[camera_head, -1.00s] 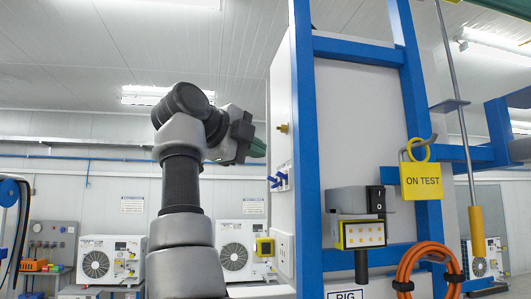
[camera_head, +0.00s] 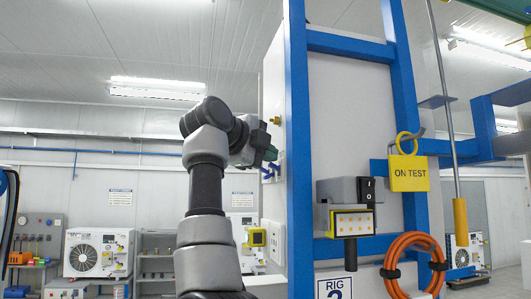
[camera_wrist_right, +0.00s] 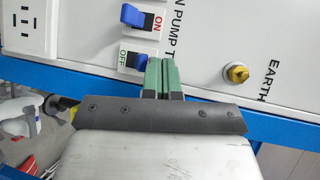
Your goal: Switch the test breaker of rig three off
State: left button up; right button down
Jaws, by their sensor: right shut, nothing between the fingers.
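The breakers sit on a white side panel of the blue rig frame (camera_head: 299,150); their blue levers (camera_head: 270,169) show beside the panel edge in the head view. In the right wrist view, a breaker with a blue lever (camera_wrist_right: 132,16) has a red ON mark visible. Beside it, by a label starting with T, is another breaker (camera_wrist_right: 137,62) with a green OFF mark visible; its lever lies towards my fingers, which hide part of it. My right gripper (camera_head: 271,153) is shut and empty; its green fingertips (camera_wrist_right: 160,62) are at this lever. I cannot tell whether they touch.
A brass knob (camera_wrist_right: 236,74) marked EARTH and a socket (camera_wrist_right: 38,20) share the panel.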

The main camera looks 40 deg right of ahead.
jog(key=shift+d+f, duration=0.15)
jog(key=shift+f, duration=0.25)
jog(key=shift+w+f+b, duration=0.1)
jog(key=shift+f+b, duration=0.15)
jog(key=shift+b, duration=0.2)
jog(key=shift+f, duration=0.25)
pick_arm(q)
jog(key=shift+d+f, duration=0.7)
jog(key=shift+d, duration=0.1)
pick_arm(e)
jog(key=shift+r, duration=0.1)
pick_arm(q)
jog(key=shift+a+r, duration=0.1)
jog(key=shift+a+r+p, duration=0.2)
jog(key=shift+r+p, duration=0.6)
jog(key=shift+r, duration=0.05)
pick_arm(e)
jog(key=w+a+r, duration=0.1)
jog(key=w+a, duration=0.2)
jog(key=a, duration=0.4)
jog(key=shift+w+a, duration=0.15)
jog(key=shift+w, duration=0.2)
